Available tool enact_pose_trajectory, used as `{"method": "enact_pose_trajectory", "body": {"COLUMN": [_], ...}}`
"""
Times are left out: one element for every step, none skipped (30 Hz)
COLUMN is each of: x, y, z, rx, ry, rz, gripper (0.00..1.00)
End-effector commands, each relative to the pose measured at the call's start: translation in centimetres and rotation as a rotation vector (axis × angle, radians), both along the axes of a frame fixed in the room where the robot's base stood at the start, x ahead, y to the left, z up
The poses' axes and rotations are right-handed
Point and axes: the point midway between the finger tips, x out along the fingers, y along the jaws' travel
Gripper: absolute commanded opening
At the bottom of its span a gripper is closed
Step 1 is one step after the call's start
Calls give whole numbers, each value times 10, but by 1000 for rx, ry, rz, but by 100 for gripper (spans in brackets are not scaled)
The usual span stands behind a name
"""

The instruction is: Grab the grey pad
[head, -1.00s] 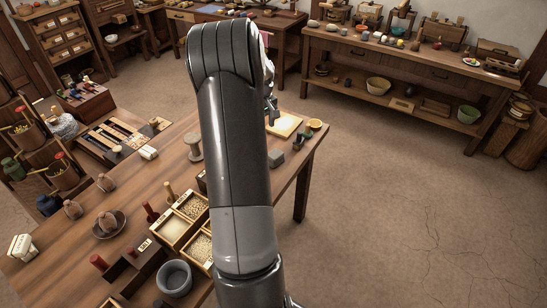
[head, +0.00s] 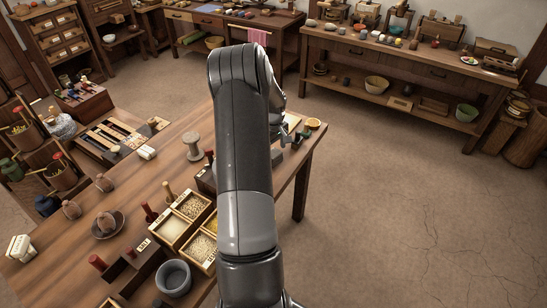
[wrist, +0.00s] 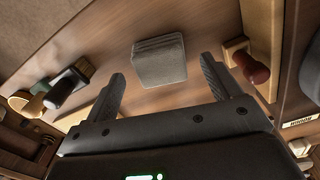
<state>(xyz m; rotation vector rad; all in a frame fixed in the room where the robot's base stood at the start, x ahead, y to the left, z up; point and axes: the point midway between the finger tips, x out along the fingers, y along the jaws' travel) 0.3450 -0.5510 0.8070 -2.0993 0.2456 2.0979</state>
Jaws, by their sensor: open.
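The grey pad (wrist: 160,60) shows in the wrist view as a small block with a layered front side, resting on the wooden table (wrist: 110,40). My gripper (wrist: 162,70) is open, with one finger left of the pad and one right of it. The pad lies just beyond and between the fingertips, and I see no contact.
In the wrist view a dark brush-like piece (wrist: 66,86) lies left, and a red-brown knob on a wooden base (wrist: 252,68) stands close to the right finger. In the head view a small yellow bowl (head: 313,124) sits near the table corner. Grain boxes (head: 198,206) stand nearer.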

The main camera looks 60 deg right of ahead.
Motion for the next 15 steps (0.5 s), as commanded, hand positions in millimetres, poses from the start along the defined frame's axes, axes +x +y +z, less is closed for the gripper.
{"method": "enact_pose_trajectory", "body": {"x": [0, 0, 0, 0, 0, 0, 0, 0, 0, 0, 0, 0, 0, 0, 0], "y": [2, 2, 1, 1, 1, 1, 1, 1, 1, 1, 1, 1, 1, 1, 1], "z": [-10, -14, -20, -24, -26, -28, -28, -28, -28, -28, -28, -28, -28, -28, -28], "rx": [4, 4, 3, 3, 2, 1, 1, 1, 0, 0, 0, 1, 1, 1, 1], "ry": [3, 3, 2, 2, 1, 2, 1, 1, 0, 0, 0, 1, 1, 1, 1], "rz": [0, 0, 0, 0, 0, 0, 0, 0, 0, 0, 0, 0, 0, 0, 0], "gripper": [83, 83, 83, 83, 83, 83, 83, 83, 83, 83, 83, 83, 80, 78, 75]}}
